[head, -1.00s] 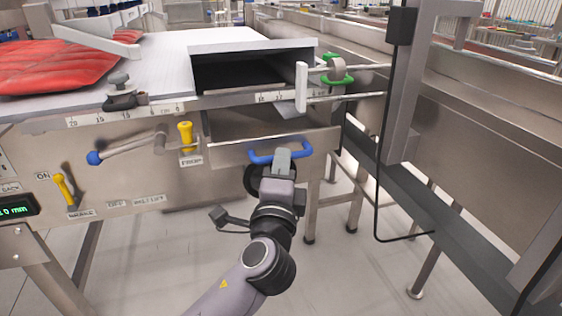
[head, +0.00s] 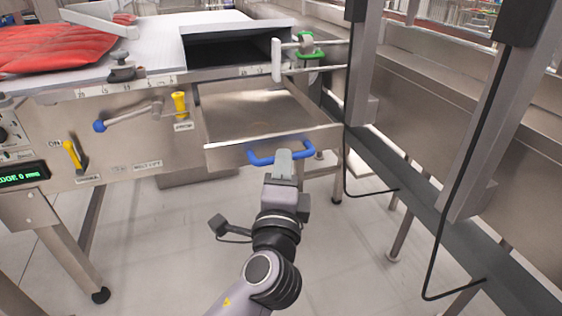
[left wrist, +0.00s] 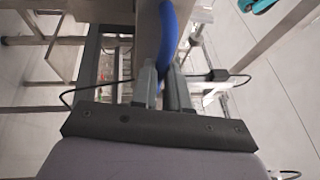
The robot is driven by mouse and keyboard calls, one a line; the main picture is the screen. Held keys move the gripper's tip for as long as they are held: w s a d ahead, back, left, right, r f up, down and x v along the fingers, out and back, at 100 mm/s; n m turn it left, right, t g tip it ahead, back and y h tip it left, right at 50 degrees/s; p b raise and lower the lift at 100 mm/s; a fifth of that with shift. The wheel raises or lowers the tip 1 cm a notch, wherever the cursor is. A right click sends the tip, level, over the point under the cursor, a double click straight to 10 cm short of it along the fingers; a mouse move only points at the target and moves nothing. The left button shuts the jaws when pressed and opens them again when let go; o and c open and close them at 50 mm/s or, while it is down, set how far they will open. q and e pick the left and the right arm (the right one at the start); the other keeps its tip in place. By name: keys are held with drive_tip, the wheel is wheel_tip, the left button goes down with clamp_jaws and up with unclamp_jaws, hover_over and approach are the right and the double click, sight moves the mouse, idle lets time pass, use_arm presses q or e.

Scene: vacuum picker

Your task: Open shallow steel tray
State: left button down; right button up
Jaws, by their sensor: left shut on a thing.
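The shallow steel tray (head: 250,110) is pulled partway out of the machine's front, below the dark opening, and its bare floor shows. A blue handle (head: 261,158) is fixed on its front panel. My left gripper (head: 283,158) is shut on the blue handle, at its middle. In the left wrist view the blue handle (left wrist: 167,40) runs between the fingers of my left gripper (left wrist: 164,85). My right gripper is in neither view.
The machine's steel front has a yellow lever (head: 180,103), a blue-tipped lever (head: 100,126) and a yellow ON lever (head: 73,154). Red packs (head: 50,47) lie on the top at left. A steel frame with black cables stands at right. The floor (head: 180,230) before the tray is clear.

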use_arm(q)
drive_tip(key=shift+s+d, duration=0.1)
drive_tip(key=shift+s, duration=0.2)
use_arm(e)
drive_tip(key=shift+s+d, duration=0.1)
use_arm(q)
drive_tip(key=c, duration=1.1)
unclamp_jaws()
